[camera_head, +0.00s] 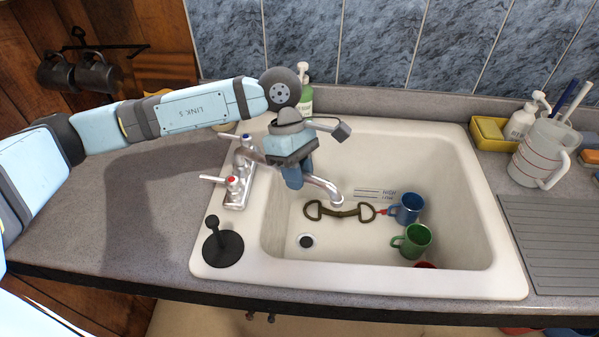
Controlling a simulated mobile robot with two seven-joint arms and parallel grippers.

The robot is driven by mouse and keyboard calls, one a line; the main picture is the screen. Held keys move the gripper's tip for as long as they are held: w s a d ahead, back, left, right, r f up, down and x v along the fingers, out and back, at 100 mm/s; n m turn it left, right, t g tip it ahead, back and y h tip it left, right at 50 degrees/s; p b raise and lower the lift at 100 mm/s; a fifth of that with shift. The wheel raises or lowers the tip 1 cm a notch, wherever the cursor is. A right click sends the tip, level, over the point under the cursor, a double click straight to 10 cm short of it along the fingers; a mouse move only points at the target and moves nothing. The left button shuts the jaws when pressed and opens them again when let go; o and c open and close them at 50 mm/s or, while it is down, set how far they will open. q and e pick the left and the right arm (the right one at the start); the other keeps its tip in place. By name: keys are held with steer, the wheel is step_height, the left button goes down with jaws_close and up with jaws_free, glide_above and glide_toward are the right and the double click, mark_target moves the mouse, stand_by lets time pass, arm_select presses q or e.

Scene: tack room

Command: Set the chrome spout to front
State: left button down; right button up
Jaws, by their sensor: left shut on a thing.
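The chrome spout (325,187) comes off the tap body at the left rim of the white sink (480,284). It reaches right over the basin, and its downturned tip is right of my gripper. My left gripper (297,179) is shut on the spout along its length, from above; it hides the part it grips. The tap body (236,190) carries a red-marked handle (231,182) and a blue-marked handle (246,140). My right gripper is not in view.
In the basin are a bit-shaped metal piece (340,212), a blue mug (407,208) and a green mug (414,241). A black plunger-like stopper (222,246) stands on the front left rim. A white jug (537,153) and bottle (521,122) stand at right.

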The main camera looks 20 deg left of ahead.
arm_select(q)
steer(key=c, duration=1)
jaws_free()
steer(key=b+v, duration=0.1)
steer(key=v, duration=1.3)
steer(key=shift+b, duration=0.4)
steer(key=shift+s+f, duration=0.1)
steer(key=shift+f, duration=0.05)
